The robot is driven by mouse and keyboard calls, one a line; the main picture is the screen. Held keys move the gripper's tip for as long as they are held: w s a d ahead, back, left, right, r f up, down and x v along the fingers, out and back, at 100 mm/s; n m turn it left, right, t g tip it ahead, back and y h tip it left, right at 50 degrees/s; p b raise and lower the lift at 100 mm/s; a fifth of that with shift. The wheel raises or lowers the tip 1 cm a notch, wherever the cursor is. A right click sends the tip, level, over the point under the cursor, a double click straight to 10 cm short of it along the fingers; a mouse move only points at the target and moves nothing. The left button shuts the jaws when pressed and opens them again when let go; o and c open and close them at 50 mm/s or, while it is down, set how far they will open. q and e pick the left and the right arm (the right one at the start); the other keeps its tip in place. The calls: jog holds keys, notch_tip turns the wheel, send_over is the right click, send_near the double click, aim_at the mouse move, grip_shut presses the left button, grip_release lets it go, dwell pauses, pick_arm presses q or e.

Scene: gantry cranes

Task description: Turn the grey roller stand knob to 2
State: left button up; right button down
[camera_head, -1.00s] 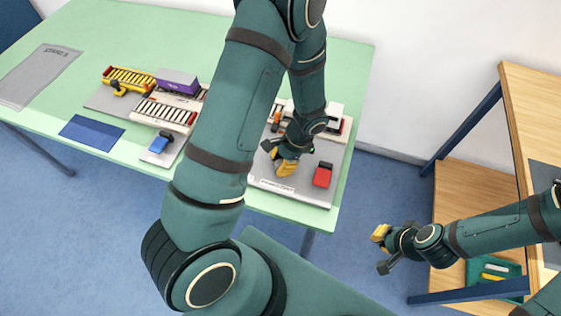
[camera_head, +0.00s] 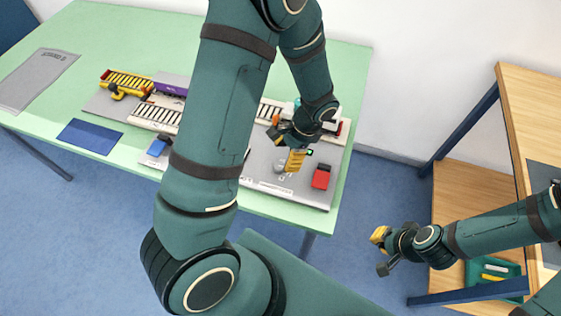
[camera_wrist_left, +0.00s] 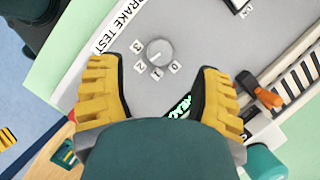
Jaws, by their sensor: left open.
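The grey round knob (camera_wrist_left: 160,52) sits on a grey panel marked BRAKE TEST, with the numbers 0, 1, 2 and 3 around one side. A pale mark shows on its top; I cannot tell which number it points to. In the head view the knob (camera_head: 280,166) is just left of the yellow fingers. My left gripper (camera_wrist_left: 160,78) is open, one finger on each side of the knob in the wrist view, apart from it. It also shows over the panel in the head view (camera_head: 294,160). My right gripper (camera_head: 381,251) is open and empty, away from the table.
A red block (camera_head: 321,176) stands right of the knob. An orange-handled lever (camera_wrist_left: 262,92) and a roller track are near my left gripper. A green-lit display (camera_wrist_left: 180,108) is partly hidden by a finger. A wooden shelf (camera_head: 470,170) stands at the right.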

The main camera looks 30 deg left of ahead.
pick_arm(q)
jog(key=v, duration=0.6)
jog(key=shift+r, duration=0.3)
jog(key=shift+d, duration=0.1)
